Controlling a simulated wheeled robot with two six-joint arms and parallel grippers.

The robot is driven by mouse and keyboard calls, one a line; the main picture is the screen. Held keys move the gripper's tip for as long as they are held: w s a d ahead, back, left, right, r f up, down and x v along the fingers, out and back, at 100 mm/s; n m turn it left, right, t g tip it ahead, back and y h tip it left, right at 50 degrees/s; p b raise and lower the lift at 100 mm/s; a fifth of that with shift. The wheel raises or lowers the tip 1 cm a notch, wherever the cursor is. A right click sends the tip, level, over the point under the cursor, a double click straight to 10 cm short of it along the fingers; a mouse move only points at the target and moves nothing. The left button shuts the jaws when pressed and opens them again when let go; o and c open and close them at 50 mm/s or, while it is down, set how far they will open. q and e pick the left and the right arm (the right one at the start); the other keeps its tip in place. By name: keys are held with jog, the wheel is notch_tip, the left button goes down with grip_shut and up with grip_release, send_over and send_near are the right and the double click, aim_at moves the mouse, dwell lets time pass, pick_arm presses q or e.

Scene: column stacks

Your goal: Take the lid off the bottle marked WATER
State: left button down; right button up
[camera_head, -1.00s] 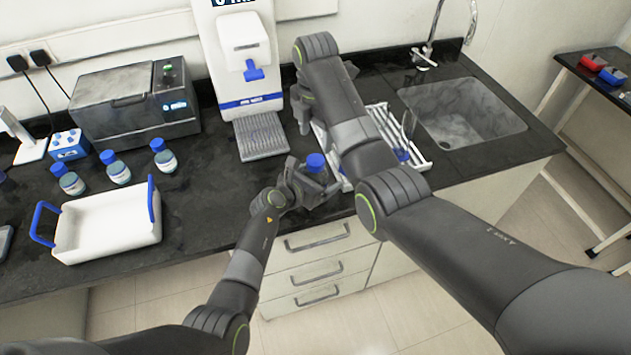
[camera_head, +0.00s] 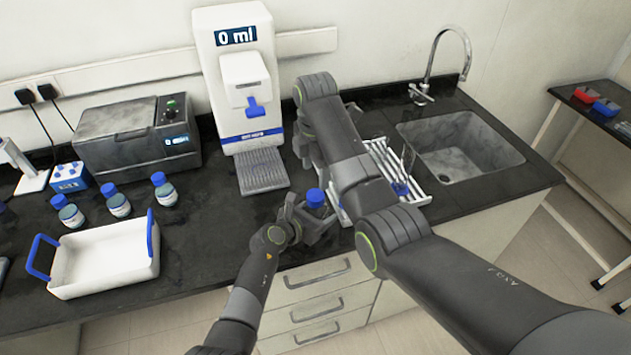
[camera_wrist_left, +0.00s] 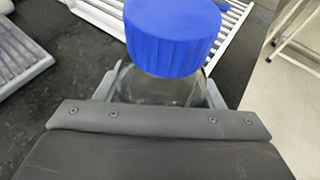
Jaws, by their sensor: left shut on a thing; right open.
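A clear bottle with a ribbed blue lid (camera_head: 316,197) stands upright in my left gripper (camera_head: 312,221), near the front edge of the black counter. In the left wrist view the blue lid (camera_wrist_left: 173,38) sits on the clear glass bottle (camera_wrist_left: 158,88), above the jaws. My left gripper is shut on the bottle's body below the lid. No label on this bottle shows, so I cannot read WATER. My right gripper (camera_head: 307,152) is open, above and behind the bottle, partly hidden by its own arm. It is apart from the lid.
A white rack (camera_head: 383,160) lies behind my right arm, beside the sink (camera_head: 455,148). A water dispenser (camera_head: 240,85) reading 0 ml stands behind the bottle. Three blue-lidded bottles (camera_head: 118,203) and a white tray (camera_head: 105,262) with blue handles are at left.

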aim_at(316, 195)
jog(key=m, duration=0.4)
jog(key=shift+m, duration=0.4)
jog(key=m, duration=0.7)
jog(key=shift+m, duration=0.3)
jog(key=m, duration=2.7)
jog(key=shift+m, duration=0.4)
jog(key=m, duration=1.1)
jog(key=shift+f+m, duration=0.3)
jog(key=shift+f, duration=3.7)
